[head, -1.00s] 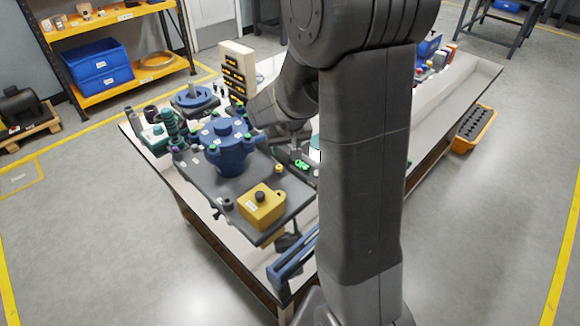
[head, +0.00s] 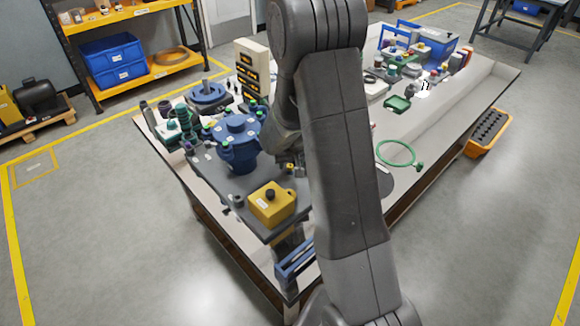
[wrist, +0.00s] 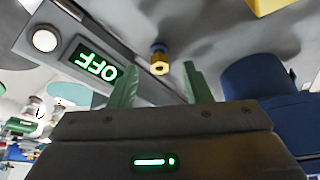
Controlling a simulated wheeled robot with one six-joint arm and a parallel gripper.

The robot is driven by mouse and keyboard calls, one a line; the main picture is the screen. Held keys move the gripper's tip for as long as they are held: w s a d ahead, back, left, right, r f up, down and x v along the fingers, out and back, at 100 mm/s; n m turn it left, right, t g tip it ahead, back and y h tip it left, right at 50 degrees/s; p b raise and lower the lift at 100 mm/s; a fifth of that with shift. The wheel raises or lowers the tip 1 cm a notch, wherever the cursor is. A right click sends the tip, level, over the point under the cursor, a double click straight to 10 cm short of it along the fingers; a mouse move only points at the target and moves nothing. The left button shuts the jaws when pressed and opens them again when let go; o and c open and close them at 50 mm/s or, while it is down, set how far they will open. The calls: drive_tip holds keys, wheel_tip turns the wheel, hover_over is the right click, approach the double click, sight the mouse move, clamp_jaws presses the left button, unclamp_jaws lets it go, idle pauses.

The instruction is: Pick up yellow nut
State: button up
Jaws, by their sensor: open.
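The yellow nut (wrist: 160,66) shows in the wrist view as a small ring below a blue-and-brass piece, near the panel with the OFF display (wrist: 96,60). My gripper (wrist: 162,86) has two green fingers standing apart, with empty space between them. In the picture, the nut appears between and above the fingertips; it is not in their grasp. In the head view, a small yellow spot (head: 291,168), likely the nut, shows beside my dark wrist. My arm hides the fingers there.
A blue vessel (head: 238,142) stands close by on the dark plate; its blue body (wrist: 262,75) is right of the fingers in the wrist view. A yellow box (head: 272,203) sits at the plate's front. A green ring (head: 397,153) lies right of my arm.

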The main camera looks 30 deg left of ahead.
drive_tip(key=shift+x, duration=0.85)
clamp_jaws()
